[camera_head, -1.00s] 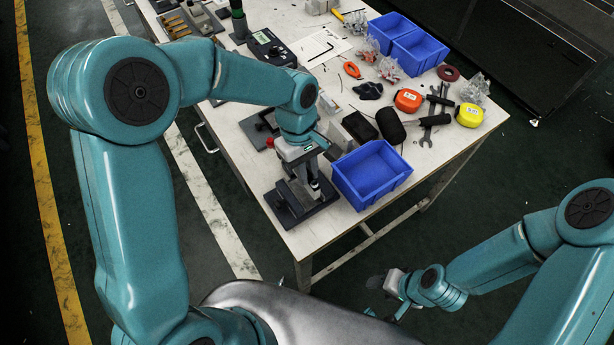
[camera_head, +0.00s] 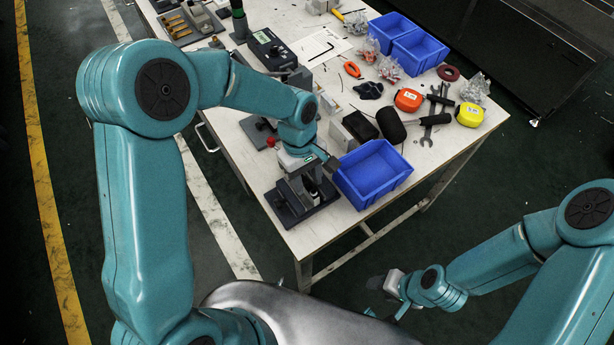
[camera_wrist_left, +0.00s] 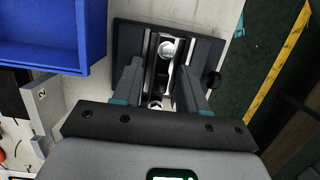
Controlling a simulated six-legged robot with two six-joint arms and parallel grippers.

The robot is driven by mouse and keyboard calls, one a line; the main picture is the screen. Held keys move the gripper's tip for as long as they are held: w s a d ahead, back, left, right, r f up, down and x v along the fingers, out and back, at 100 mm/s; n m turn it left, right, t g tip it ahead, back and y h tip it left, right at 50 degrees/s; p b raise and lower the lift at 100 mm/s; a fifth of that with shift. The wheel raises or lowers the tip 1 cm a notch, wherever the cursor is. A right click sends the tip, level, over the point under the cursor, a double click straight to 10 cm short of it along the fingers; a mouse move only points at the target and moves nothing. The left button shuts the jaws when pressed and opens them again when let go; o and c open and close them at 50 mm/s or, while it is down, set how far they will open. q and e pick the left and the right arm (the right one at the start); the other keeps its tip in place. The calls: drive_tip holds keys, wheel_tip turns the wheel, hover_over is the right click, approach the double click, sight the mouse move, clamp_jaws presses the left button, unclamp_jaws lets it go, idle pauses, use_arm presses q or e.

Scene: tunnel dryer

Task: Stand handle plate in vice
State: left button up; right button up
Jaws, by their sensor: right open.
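The vice (camera_head: 290,208) has a dark base and stands at the near corner of the bench. It also shows in the left wrist view (camera_wrist_left: 205,55), with pale metal parts between its jaws. My left gripper (camera_head: 308,182) points down over the vice. In the left wrist view its two fingers (camera_wrist_left: 160,70) stand apart, one on each side of a narrow upright strip and a round pale part. I cannot tell whether that strip is the handle plate or part of the vice, nor whether the fingers touch it. My right gripper (camera_head: 380,284) is open, away from the bench.
An empty blue bin (camera_head: 372,172) stands just right of the vice. More blue bins (camera_head: 418,50), a black mallet (camera_head: 391,125), wrenches (camera_head: 432,120) and orange (camera_head: 408,100) and yellow (camera_head: 469,115) tape measures lie further back. The bench's front edge is close to the vice.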

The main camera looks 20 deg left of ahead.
use_arm(q)
drive_tip(key=shift+r, duration=0.15)
drive_tip(key=shift+w+r, duration=0.15)
drive_tip(key=shift+r, duration=0.15)
wheel_tip(320, 180, up, 11)
drive_tip(key=w+a, duration=0.1)
drive_tip(key=a, duration=0.1)
drive_tip(key=shift+w, duration=0.15)
